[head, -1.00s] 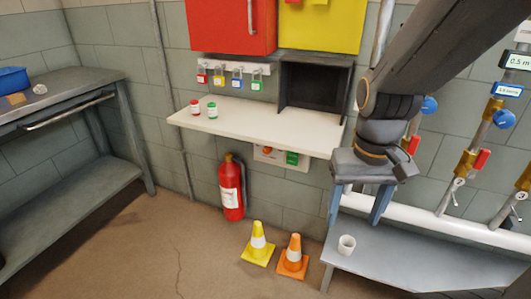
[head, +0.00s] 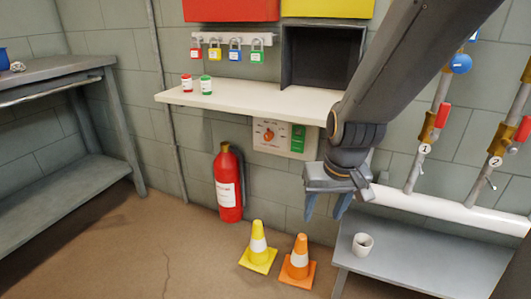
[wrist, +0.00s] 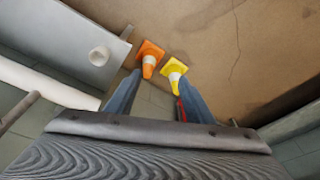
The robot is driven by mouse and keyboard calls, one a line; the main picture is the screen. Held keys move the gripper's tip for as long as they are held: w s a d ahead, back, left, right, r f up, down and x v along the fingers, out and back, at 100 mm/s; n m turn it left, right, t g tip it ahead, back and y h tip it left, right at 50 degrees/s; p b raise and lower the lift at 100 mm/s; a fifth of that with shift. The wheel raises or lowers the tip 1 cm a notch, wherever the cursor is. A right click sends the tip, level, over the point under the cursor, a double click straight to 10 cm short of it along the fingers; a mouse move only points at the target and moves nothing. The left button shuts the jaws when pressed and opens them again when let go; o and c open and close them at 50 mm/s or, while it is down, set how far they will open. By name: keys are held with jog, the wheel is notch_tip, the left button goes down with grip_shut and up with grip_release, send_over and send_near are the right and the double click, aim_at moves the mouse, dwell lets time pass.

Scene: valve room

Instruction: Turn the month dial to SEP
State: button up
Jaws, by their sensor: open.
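The month dial is the orange knob (head: 268,135) on a pale wall panel (head: 266,149) below the white shelf. Its lettering is too small to read, so I cannot tell which month it points at. My gripper (head: 325,207) is to the right of the panel and a little lower, its blue fingers pointing down. In the wrist view the two fingers (wrist: 152,95) are spread apart with nothing between them. The dial does not show in the wrist view.
A green block (head: 298,139) sits right of the knob. The white shelf (head: 250,101) juts out above the panel. A fire extinguisher (head: 228,187) stands below left. Yellow (head: 258,250) and orange (head: 298,262) cones are on the floor. A grey bench (head: 430,258) holds a white cup (head: 362,244).

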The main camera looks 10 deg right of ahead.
jog(key=w+a+f+t+b, duration=0.2)
jog(key=w+f+b, duration=0.15)
jog(key=w, duration=0.35)
jog(key=w+a+f+t+b, duration=0.1)
jog(key=w+a+f+b, duration=0.2)
jog(key=w, duration=0.4)
jog(key=m+t+h, duration=0.7)
jog(key=t+h, duration=0.2)
jog(key=t, duration=0.1)
send_near(267, 138)
jog(key=w, duration=0.1)
jog(key=shift+d+b+x, duration=0.25)
jog(key=shift+b+x, duration=0.9)
jog(key=shift+x, duration=2.9)
jog(key=shift+s, duration=0.15)
jog(key=c, duration=1)
